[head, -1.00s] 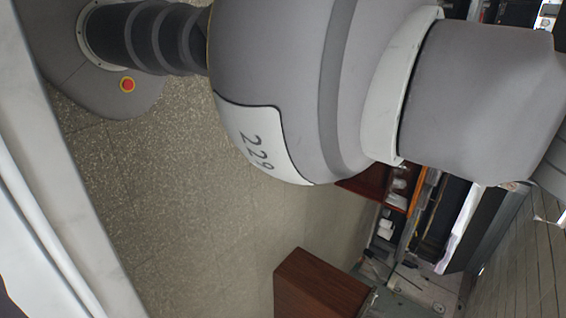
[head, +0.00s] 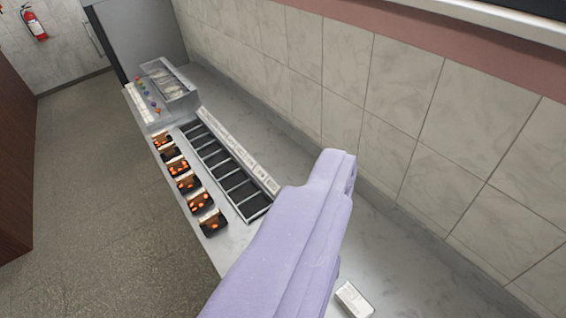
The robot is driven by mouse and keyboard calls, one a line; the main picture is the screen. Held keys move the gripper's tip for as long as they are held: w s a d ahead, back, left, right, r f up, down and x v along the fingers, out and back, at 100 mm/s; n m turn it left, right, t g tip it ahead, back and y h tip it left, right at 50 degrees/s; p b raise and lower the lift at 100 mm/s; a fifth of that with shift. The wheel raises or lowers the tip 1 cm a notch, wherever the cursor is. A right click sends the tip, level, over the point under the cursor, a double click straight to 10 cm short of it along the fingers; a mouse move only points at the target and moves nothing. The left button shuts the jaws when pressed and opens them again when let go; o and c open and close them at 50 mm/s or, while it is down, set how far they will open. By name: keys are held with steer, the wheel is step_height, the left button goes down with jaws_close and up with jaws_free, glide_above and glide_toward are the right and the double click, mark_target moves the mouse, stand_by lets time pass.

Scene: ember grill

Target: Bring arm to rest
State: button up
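My gripper (head: 338,172) is the pale lavender shape that rises from the bottom middle of the head view. I see it from one side, so the gap between its fingers is hidden. It hangs over the grey counter (head: 395,265), to the right of a rack of black slots (head: 228,172). I see nothing held at its tip.
Several small black trays with glowing orange pieces (head: 205,200) line the counter's front edge. A metal unit with coloured knobs (head: 165,88) stands at the far end. A white block (head: 353,299) lies right of my gripper. A tiled wall (head: 400,85) backs the counter.

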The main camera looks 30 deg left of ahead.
steer(key=shift+w+f, duration=0.1)
step_height(320, 180, down, 13)
steer(key=b, duration=1.3)
steer(key=shift+f, duration=0.2)
